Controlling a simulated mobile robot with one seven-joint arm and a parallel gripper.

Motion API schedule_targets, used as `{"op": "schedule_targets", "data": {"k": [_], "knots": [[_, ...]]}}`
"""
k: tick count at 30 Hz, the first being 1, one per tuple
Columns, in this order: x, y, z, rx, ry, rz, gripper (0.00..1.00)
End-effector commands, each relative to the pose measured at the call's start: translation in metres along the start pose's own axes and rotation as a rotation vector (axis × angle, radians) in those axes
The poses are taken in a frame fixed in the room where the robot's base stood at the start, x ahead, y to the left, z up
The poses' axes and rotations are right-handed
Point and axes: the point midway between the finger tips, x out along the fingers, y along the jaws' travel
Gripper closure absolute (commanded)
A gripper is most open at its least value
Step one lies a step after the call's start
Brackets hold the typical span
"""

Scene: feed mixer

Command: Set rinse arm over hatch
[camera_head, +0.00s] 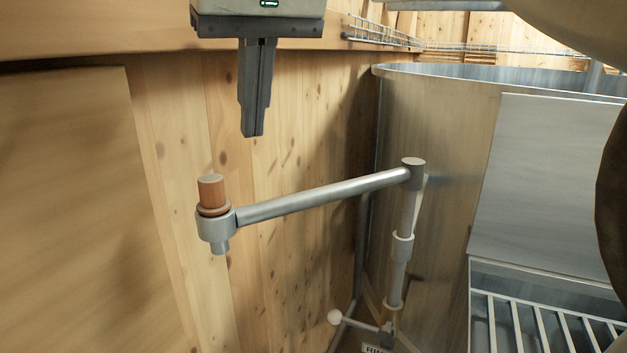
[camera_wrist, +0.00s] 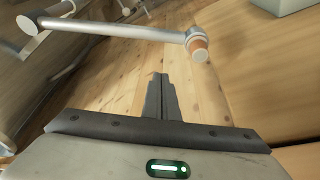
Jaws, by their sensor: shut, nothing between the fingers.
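The rinse arm (camera_head: 318,197) is a grey metal tube that reaches left from the top of an upright post (camera_head: 402,245). Its free end carries an orange-brown knob (camera_head: 211,191) on a grey collar with a short nozzle below. The hatch (camera_head: 545,310) is an opening with a slatted grate at the lower right, and the rinse arm points away from it. My gripper (camera_head: 252,134) is shut and empty, above and slightly right of the knob, apart from it. In the wrist view, the rinse arm (camera_wrist: 115,31) and knob (camera_wrist: 199,49) lie beyond my fingertips (camera_wrist: 161,76).
A large metal tank (camera_head: 430,150) stands behind the post, with a sloping metal panel (camera_head: 545,190) above the grate. A lever with a white ball (camera_head: 335,317) sits at the post's foot. A wooden wall (camera_head: 290,150) is behind the rinse arm, and a wooden panel (camera_head: 70,210) fills the left.

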Motion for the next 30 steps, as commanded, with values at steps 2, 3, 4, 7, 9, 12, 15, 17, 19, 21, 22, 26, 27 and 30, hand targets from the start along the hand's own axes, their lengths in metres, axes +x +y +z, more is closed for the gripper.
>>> {"op": "schedule_targets", "data": {"k": [2,3,4,7,9,12,15,17,19,21,22,26,27,30], "knots": [[-0.003,-0.006,-0.005,-0.013,-0.003,-0.007,1.00],[-0.004,-0.008,-0.006,-0.017,-0.004,-0.010,1.00],[-0.004,-0.009,-0.007,-0.019,-0.004,-0.011,1.00],[-0.005,-0.011,-0.007,-0.022,-0.007,-0.013,1.00],[-0.005,-0.011,-0.007,-0.022,-0.007,-0.013,1.00],[-0.005,-0.010,-0.007,-0.022,-0.007,-0.012,1.00],[-0.005,-0.010,-0.007,-0.022,-0.006,-0.012,1.00],[-0.004,-0.010,-0.007,-0.022,-0.006,-0.012,1.00],[0.000,-0.010,-0.007,-0.022,-0.006,-0.012,1.00],[0.008,-0.010,-0.006,-0.022,-0.009,-0.012,1.00],[0.013,-0.010,-0.006,-0.022,-0.008,-0.012,1.00],[0.037,-0.011,-0.005,-0.022,-0.010,-0.012,1.00],[0.046,-0.011,-0.005,-0.021,-0.009,-0.012,1.00],[0.068,-0.011,-0.005,-0.022,-0.009,-0.012,1.00]]}}
